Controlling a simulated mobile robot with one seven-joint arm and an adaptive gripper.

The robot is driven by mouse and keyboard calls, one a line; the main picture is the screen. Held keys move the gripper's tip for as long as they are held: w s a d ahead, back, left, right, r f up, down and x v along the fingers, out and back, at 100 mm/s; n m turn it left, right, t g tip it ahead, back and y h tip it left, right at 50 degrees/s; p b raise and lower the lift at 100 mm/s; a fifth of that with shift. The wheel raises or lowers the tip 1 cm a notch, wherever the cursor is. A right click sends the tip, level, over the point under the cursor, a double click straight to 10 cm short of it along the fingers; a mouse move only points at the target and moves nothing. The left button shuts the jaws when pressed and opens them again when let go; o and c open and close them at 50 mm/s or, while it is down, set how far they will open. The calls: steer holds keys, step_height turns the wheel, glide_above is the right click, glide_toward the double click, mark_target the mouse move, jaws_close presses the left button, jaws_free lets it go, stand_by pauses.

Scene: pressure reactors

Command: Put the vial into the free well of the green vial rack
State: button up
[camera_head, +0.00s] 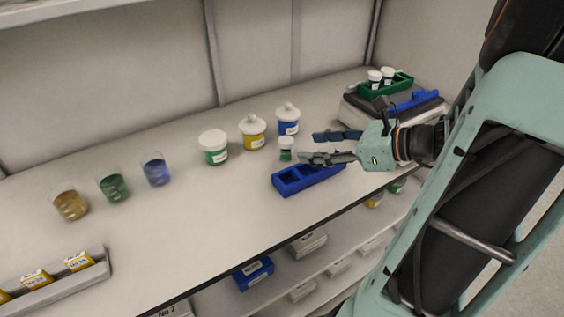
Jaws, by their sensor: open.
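A small white-capped vial with a green label (286,149) stands upright on the bench, behind the blue rack. My gripper (309,147) is open, its two fingers pointing left toward the vial. The fingertips are just right of the vial, and I cannot tell whether they touch it. The green vial rack (403,84) is at the back right, on top of a grey device. Two white-capped vials (381,77) stand in its left part. The bottoms of its wells are hidden from this angle.
A blue rack (291,186) lies below my gripper, near the bench's front edge. Three jars, one being the yellow jar (253,132), stand behind the vial. Three beakers, including a green one (113,186), stand left. A blue bar (413,101) lies before the green rack.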

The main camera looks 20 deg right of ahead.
mark_target(290, 142)
steer(key=shift+s+d+m+t+h, duration=0.15)
steer(key=shift+d+m+t+h, duration=0.3)
steer(key=shift+m, duration=0.35)
steer(key=b+x, duration=0.1)
steer(key=x, duration=0.3)
steer(key=shift+w+f, duration=0.1)
steer(key=shift+w, duration=0.15)
steer(key=shift+r+b+x, duration=0.15)
steer(key=shift+b+x, duration=0.45)
steer(key=shift+x, duration=0.95)
steer(key=shift+r+b+x, duration=0.2)
steer(key=shift+b+x, duration=0.35)
steer(key=shift+x, duration=1)
steer(key=shift+w, duration=0.15)
steer(key=c, duration=1.1)
steer(key=shift+r, duration=0.15)
